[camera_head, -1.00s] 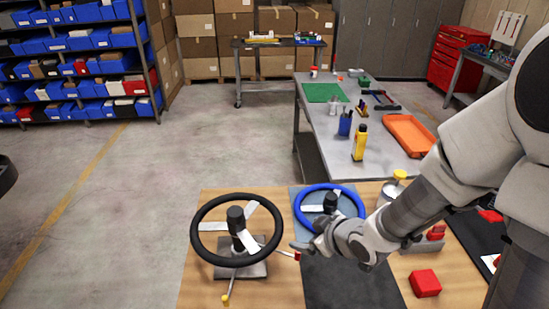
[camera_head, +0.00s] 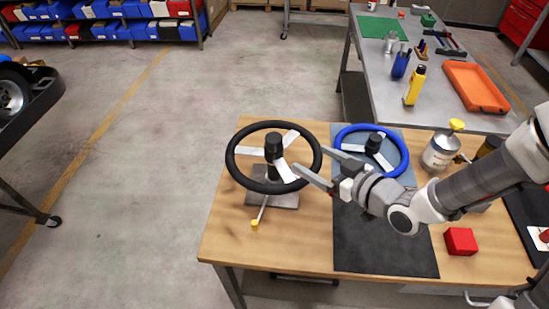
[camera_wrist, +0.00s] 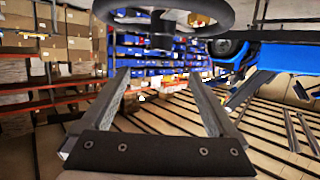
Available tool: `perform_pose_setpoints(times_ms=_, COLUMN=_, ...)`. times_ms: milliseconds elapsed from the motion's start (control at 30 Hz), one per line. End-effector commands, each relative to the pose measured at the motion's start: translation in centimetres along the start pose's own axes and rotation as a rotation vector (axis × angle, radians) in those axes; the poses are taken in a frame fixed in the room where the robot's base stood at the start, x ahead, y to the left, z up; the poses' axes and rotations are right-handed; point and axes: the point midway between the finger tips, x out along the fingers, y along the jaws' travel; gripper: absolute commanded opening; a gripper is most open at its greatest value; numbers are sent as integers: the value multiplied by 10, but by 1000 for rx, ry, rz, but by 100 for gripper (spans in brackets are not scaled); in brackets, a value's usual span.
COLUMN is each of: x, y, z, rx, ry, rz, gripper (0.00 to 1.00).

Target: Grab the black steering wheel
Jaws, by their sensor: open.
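The black steering wheel (camera_head: 237,173) sits on a stand with a grey base plate (camera_head: 286,201) at the left of the wooden table. Its rim is tilted, with white spokes and a black hub. My gripper (camera_head: 312,163) is open at the wheel's right side, its fingers pointing left toward the rim. In the head view the fingertips overlap the rim's right edge; I cannot tell whether they touch. In the wrist view the open jaws (camera_wrist: 163,82) are empty, and the black wheel (camera_wrist: 215,22) shows at the top, above and beyond the fingertips.
A blue steering wheel (camera_head: 404,152) lies behind my gripper on a grey mat. A black mat (camera_head: 385,247), a red block (camera_head: 460,241) and a paint can (camera_head: 438,153) are to the right. A lever with a yellow knob (camera_head: 255,225) sticks out below the black wheel.

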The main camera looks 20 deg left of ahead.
Motion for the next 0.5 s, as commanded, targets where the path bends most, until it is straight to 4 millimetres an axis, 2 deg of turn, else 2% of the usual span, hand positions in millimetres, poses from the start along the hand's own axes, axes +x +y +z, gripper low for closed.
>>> perform_pose_setpoints(times_ms=33, x=4, y=0, z=6, rx=-5, ry=0, rz=2, gripper=94)
perform_pose_setpoints(times_ms=233, x=11, y=-2, z=6, rx=-6, ry=-3, rz=3, gripper=94)
perform_pose_setpoints(times_ms=500, x=67, y=-3, z=1, rx=1, ry=-2, rz=-4, gripper=94)
